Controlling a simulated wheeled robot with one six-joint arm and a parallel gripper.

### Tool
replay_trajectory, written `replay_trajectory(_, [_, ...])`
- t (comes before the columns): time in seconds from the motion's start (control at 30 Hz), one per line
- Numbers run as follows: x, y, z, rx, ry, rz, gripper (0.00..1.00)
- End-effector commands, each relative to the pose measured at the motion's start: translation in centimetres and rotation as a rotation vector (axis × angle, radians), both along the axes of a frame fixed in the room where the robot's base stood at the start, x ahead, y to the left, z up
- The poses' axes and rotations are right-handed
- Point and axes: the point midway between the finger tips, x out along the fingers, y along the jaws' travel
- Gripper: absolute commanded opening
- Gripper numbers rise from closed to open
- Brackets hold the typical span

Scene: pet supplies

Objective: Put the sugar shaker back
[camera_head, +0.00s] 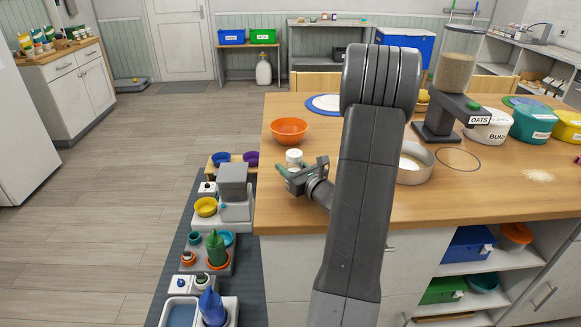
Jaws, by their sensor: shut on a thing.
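A small white shaker (294,157), which looks like the sugar shaker, is upright at the left part of the wooden table (285,205). My gripper (300,174) is shut on it, low on its body. The jaws hide its lower part, so I cannot tell whether its base touches the tabletop. My arm crosses the middle of the view and hides part of the table.
An orange bowl (289,130) stands just behind the shaker. A round metal pan (412,163) is right of my arm, near a drawn circle (458,159) and a dispenser (437,132). Tubs line the right. Low feeding stations (238,208) stand left of the table.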

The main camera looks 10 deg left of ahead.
Motion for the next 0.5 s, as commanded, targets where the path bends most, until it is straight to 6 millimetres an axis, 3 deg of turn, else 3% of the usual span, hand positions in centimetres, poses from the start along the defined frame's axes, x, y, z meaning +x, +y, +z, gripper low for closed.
replay_trajectory(0.03, [-0.01,0.01,-0.23,0.000,0.000,0.000,0.46])
replay_trajectory(0.13, [0.00,0.00,-0.10,0.000,0.000,0.000,0.66])
replay_trajectory(0.5, [0.00,0.00,0.26,0.000,0.000,0.000,0.66])
